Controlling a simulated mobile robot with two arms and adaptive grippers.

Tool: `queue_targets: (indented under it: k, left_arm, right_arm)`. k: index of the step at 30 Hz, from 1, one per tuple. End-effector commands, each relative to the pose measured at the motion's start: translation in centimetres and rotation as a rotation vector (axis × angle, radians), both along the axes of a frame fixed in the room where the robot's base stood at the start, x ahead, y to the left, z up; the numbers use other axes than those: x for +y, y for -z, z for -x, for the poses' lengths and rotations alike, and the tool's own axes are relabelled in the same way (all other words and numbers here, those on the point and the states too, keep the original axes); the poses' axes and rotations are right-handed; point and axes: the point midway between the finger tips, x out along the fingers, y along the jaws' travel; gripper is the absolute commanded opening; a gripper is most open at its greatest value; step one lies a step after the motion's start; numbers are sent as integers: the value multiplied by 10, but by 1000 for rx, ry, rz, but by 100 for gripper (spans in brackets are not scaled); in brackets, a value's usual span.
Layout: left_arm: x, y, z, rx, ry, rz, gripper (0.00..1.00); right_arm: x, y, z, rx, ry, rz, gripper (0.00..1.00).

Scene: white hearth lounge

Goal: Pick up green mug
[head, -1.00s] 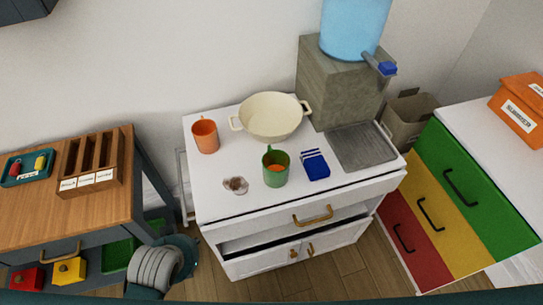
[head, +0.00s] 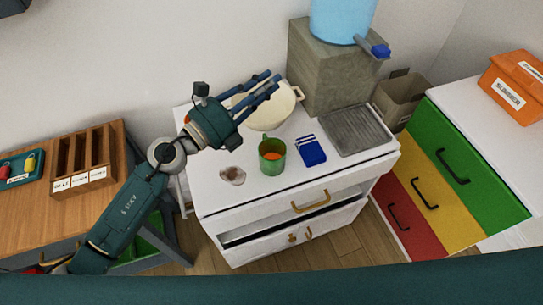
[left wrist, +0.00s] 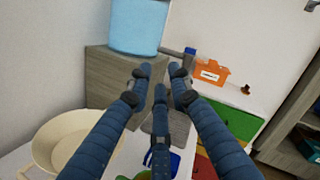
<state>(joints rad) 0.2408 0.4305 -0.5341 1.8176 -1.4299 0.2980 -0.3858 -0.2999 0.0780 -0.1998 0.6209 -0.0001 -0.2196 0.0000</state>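The green mug (head: 272,158) stands upright on the white cabinet top, with something orange inside it. In the left wrist view only a sliver of green shows low in the middle, partly hidden by my fingers. My left gripper (head: 268,88) is open and empty, with its fingers spread. In the head view it appears over the cream pot, up and behind the mug, not touching the mug. The left wrist view shows the spread fingers (left wrist: 160,85) too. My right gripper is not in view.
The cream two-handled pot (head: 286,104), blue packet (head: 312,151) and a small brownish item (head: 232,175) are near the mug. A grey drainer (head: 355,130) and the water dispenser (head: 330,70) stand to the right and back. The cabinet's upper drawer (head: 310,204) is partly open.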

Motion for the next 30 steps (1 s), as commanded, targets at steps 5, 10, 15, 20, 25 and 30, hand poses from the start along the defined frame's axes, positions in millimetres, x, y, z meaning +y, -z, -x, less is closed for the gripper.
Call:
queue_targets:
  k: [5, 10, 15, 20, 25, 30]
  left_arm:
    - [1, 98, 5, -153, 267, -643, 20]
    - [53, 160, -1, -161, 395, -1020, 20]
    - [71, 184, -6, -150, 432, -1134, 20]
    - [55, 205, -14, -149, 434, -1133, 20]
    - [43, 217, -21, -149, 432, -1132, 20]
    - [34, 228, -25, -149, 431, -1129, 20]
  right_arm:
    - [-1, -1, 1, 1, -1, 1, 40]
    - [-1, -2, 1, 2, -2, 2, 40]
    - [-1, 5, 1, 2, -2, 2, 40]
    - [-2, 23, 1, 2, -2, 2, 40]
    - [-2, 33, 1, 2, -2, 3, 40]
    - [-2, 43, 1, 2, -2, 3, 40]
